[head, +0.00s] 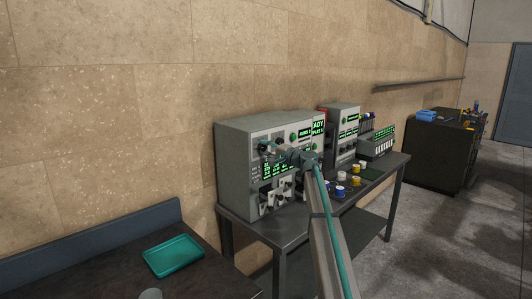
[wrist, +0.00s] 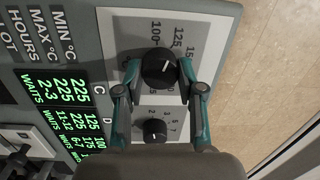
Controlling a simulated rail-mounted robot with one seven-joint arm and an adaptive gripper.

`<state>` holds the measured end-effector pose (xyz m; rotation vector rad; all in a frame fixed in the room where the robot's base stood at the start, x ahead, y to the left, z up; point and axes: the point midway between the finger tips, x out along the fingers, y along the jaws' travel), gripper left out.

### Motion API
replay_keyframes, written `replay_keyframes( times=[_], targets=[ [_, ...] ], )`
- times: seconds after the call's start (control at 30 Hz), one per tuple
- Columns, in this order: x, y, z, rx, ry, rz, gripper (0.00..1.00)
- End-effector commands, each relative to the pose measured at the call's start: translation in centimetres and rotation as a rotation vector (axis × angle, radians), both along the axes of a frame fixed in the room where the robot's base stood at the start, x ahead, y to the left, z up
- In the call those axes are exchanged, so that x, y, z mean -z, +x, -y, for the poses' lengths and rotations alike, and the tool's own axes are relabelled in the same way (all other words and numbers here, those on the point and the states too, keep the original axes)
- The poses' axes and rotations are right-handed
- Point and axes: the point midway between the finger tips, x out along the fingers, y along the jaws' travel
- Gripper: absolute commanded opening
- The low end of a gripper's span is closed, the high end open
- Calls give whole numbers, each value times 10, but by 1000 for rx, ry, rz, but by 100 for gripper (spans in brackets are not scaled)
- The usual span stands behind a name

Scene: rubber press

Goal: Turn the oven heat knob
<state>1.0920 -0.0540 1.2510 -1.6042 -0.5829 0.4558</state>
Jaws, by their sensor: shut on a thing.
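The oven heat knob (wrist: 158,68) is a round black dial with a white pointer line, on a light panel marked 100, 125 and 150. My gripper (wrist: 159,72) is shut on this knob in the wrist view, with one teal finger on each side of it. In the head view my gripper (head: 268,149) reaches the front of the grey oven unit (head: 240,170), at its upper left, and hides the knob there.
A smaller black knob (wrist: 154,130) sits beside the held one on the same panel. Green displays (wrist: 58,108) are close by. The unit stands on a dark table (head: 262,226). A teal tray (head: 173,256) lies on a bench at the front left.

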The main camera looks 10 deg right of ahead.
Motion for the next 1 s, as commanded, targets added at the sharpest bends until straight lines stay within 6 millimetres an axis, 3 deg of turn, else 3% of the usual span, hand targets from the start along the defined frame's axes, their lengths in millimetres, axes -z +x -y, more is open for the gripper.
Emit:
replay_keyframes(
  times=[0.4,0.9,0.93,1.0],
  targets=[
    [2,0,0,0,168,-109,3],
    [2,0,0,0,186,-122,3],
    [2,0,0,0,186,-122,40],
    [1,0,0,0,186,-122,51]
  ],
)
